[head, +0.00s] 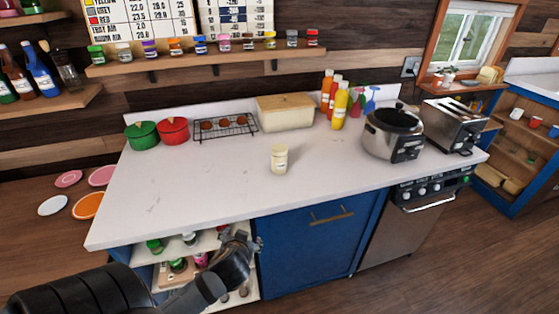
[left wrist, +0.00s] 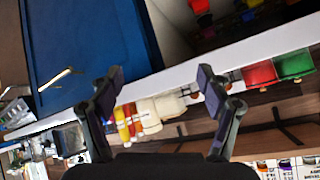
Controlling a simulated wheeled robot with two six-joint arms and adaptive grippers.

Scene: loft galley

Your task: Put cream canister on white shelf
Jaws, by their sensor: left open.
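The cream canister (head: 279,158) stands upright on the white countertop (head: 200,190), near its middle. In the left wrist view, which is turned about upside down, a cream shape that looks like the canister (left wrist: 168,104) shows beyond the counter edge, between the fingers. White shelves (head: 210,242) holding several small items are in the open cabinet under the counter's left part. My left gripper (head: 248,244) is in front of that cabinet, below the counter edge and apart from the canister. Its fingers (left wrist: 160,76) are spread and empty. My right gripper is in neither view.
Green pot (head: 142,134), red pot (head: 173,131), wire rack (head: 225,127), bread box (head: 285,112) and bottles (head: 340,106) line the back. A cooker (head: 392,134) and toaster (head: 455,125) stand right. The counter around the canister is clear. A blue cabinet door (head: 310,245) is shut.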

